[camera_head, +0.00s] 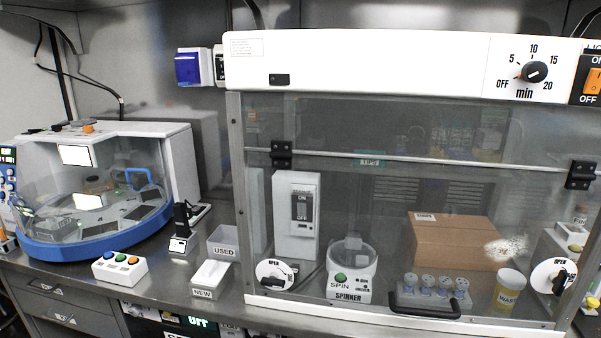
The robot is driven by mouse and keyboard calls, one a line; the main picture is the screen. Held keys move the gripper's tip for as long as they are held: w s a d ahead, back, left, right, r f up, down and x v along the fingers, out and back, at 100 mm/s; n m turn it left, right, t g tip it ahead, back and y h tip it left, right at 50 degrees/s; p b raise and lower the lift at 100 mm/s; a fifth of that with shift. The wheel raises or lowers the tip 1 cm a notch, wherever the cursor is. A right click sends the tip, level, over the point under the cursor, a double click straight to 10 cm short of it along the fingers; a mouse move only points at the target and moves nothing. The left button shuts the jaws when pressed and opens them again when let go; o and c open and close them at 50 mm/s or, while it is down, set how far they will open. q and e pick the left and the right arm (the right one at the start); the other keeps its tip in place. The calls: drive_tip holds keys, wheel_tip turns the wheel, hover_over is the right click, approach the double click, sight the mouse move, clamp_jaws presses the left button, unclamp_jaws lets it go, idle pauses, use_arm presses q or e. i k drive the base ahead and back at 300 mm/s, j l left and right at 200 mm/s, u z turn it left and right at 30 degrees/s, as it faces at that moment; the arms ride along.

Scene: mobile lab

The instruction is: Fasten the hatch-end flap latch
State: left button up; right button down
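The clear front flap (370,200) of the white-topped cabinet hangs down from a hinge bar and looks lowered. A black pull handle (425,311) is at its lower edge. Two round white latch dials marked OPEN are at its lower corners. The left latch (276,274) has a dark knob that looks closer to level. The right latch (553,277) has a dark knob that looks more upright. I cannot tell which of them is at the hatch end, or whether either is fastened. Neither of my grippers is in view.
Behind the flap are a cardboard box (455,242), a spinner (351,270), a tube rack (434,295) and a waste cup (509,289). On the bench at left are a blue-rimmed domed machine (95,243), a button box (120,268) and bins marked USED (223,251) and NEW (209,279).

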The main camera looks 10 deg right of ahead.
sight(561, 279)
drive_tip(key=z, duration=1.7)
drive_tip(key=i+l+u, duration=0.1)
drive_tip(key=l+u, duration=0.3)
drive_tip(key=i+l+u, duration=0.1)
drive_tip(key=l+u, duration=0.15)
drive_tip(key=u, duration=0.2)
